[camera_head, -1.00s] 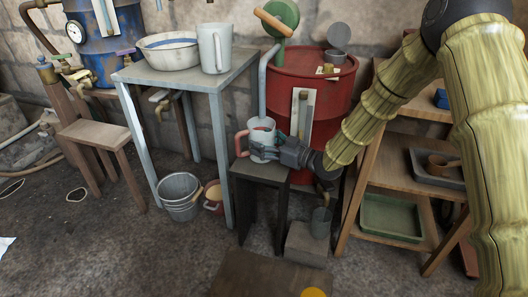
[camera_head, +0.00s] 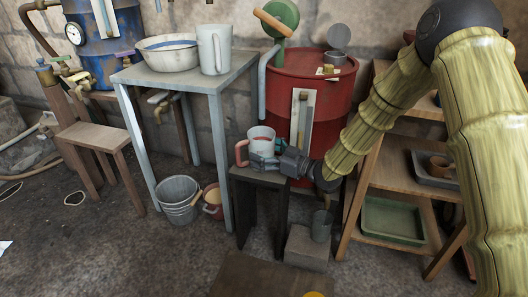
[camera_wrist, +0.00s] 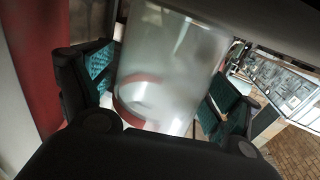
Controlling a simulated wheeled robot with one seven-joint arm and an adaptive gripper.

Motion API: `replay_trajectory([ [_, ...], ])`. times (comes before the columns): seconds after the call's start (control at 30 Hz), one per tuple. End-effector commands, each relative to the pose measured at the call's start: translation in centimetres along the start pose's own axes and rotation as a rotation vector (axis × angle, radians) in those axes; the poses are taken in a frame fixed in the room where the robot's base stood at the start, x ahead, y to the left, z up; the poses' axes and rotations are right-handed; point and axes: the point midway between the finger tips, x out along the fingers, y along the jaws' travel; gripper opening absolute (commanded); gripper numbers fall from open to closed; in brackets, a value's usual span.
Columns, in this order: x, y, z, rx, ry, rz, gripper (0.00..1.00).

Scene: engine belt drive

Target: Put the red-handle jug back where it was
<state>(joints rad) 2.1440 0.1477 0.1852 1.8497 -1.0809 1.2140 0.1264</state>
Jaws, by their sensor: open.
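My gripper (camera_head: 263,162) is at the jug's lower right, low over the stool top. In the wrist view the see-through jug (camera_wrist: 165,75) lies between my two teal-padded fingers, which are spread around it. My gripper is open; slight gaps seem to show beside the jug. Its base and far side are partly hidden by my gripper.
A grey table (camera_head: 185,82) with a white basin (camera_head: 168,54) and a pale pitcher (camera_head: 215,50) stands at left. A red drum (camera_head: 335,95) is close behind my gripper. A wooden shelf (camera_head: 395,180) is at right. Buckets (camera_head: 180,197) sit on the floor.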

Motion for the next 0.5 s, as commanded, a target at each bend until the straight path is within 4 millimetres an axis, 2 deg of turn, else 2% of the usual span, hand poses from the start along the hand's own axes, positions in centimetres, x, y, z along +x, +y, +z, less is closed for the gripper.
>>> replay_trajectory([
  [0.17,0.0,0.0,-0.2,0.0,0.0,0.0,0.9],
  [0.27,-0.7,0.1,-0.4,0.001,-0.001,0.001,0.9],
  [0.5,-4.7,0.1,-0.7,0.003,-0.001,0.002,0.9],
])
